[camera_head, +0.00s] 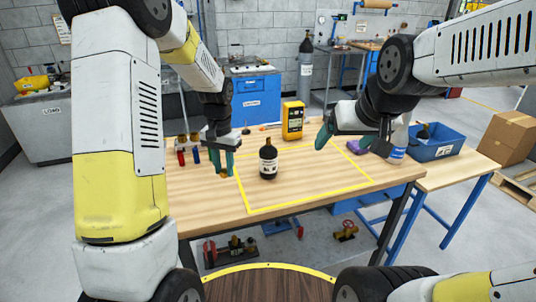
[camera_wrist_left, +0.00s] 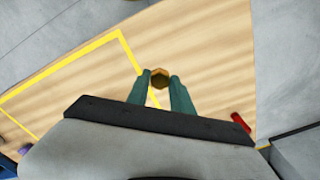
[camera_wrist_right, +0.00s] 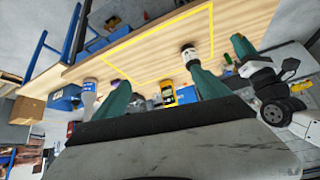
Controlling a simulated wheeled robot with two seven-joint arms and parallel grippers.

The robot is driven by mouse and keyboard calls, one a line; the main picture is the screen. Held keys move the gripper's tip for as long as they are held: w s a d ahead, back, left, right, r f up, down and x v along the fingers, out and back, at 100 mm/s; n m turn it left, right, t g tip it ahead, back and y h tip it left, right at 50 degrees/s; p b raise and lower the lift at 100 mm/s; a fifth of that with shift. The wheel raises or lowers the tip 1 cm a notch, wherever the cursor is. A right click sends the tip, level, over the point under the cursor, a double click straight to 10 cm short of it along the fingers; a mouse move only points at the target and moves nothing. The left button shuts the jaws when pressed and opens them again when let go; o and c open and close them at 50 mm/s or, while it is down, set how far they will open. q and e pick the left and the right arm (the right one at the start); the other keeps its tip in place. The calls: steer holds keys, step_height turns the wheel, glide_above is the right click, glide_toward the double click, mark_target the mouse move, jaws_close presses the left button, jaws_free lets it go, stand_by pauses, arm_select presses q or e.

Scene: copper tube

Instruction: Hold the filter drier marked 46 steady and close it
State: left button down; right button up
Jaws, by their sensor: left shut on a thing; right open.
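A dark bottle-shaped filter drier (camera_head: 268,162) with a white label stands upright inside the yellow outline on the table; its number is too small to read. It also shows in the right wrist view (camera_wrist_right: 189,51). My left gripper (camera_head: 223,172) is left of the drier, apart from it, fingers pointing down. It is shut on a small brass hexagonal cap (camera_wrist_left: 160,77), held between the fingertips. My right gripper (camera_head: 350,143) is open and empty, right of the drier and apart from it. Its two spread fingers show in the right wrist view (camera_wrist_right: 157,80).
A yellow meter (camera_head: 292,120) stands behind the drier. Small red (camera_head: 181,158) and blue (camera_head: 196,156) cylinders stand at the left. A purple item (camera_head: 356,147), a white spray bottle (camera_head: 398,147) and a blue crate (camera_head: 436,146) are at the right. The wood around the drier is clear.

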steer(key=w+d+f+n+t, duration=0.1)
steer(key=w+f, duration=0.2)
steer(key=w, duration=0.5)
arm_select(q)
steer(key=w+d+r+m, duration=0.4)
steer(key=m, duration=0.3)
steer(key=w+d+r+m, duration=0.4)
steer(key=d+m, duration=0.1)
steer(key=m, duration=0.1)
steer(key=w+d+r+m, duration=0.4)
steer(key=r+m, duration=0.1)
steer(key=m, duration=0.2)
steer(key=shift+w+d+m, duration=0.2)
steer(key=shift+d+m, duration=0.1)
steer(key=shift+d+r, duration=0.1)
steer(key=shift+r, duration=0.1)
arm_select(e)
steer(key=n+t+y, duration=0.2)
steer(key=n+y, duration=0.4)
steer(key=y, duration=0.1)
glide_toward(268, 157)
steer(key=w+d+f, duration=0.1)
steer(key=w+f, duration=0.1)
steer(key=shift+w+d, duration=0.1)
steer(key=shift+w, duration=0.05)
steer(key=x, duration=1.2)
steer(key=shift+r, duration=0.15)
